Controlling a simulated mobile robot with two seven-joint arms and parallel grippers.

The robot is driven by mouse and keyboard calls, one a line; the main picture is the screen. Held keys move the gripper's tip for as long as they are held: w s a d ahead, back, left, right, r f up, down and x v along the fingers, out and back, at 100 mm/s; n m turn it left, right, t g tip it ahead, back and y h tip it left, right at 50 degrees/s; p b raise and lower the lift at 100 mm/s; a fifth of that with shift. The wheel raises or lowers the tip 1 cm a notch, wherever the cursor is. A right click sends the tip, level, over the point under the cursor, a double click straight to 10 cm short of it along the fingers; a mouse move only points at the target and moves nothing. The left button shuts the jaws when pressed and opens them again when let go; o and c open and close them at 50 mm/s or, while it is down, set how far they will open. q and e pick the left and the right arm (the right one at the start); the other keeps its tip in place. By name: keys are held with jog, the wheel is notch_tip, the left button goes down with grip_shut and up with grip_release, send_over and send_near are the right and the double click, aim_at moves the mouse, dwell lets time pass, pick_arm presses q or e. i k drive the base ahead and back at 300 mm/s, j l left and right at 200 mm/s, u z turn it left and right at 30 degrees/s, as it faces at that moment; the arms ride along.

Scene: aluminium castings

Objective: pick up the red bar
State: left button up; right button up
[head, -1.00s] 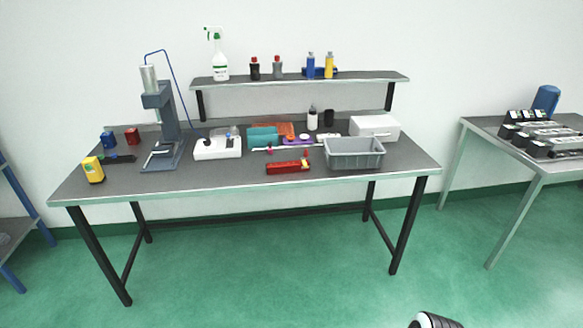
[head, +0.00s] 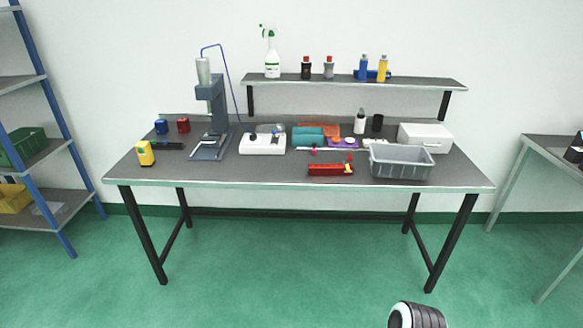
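A red bar-shaped object (head: 328,170) lies on the dark top of the workbench (head: 285,178), near its front edge and left of the grey bin. Small yellow and red parts show at its right end; I cannot tell whether they belong to it. Neither of my grippers is in view. A rounded black and white part at the bottom right looks like part of my own arm.
The grey bin (head: 401,163) stands just right of the red object. A white device (head: 262,144), a teal item (head: 308,135) and a press (head: 214,110) stand behind and left. Bottles stand on the raised shelf (head: 355,83). Green floor before the bench is clear.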

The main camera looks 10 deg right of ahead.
aim_at(313, 169)
jog(key=i+l+u, duration=0.15)
jog(key=l+u, duration=0.95)
jog(key=l, duration=1.45)
jog(key=l+u, duration=0.1)
jog(key=l, duration=0.4)
jog(key=k, duration=0.05)
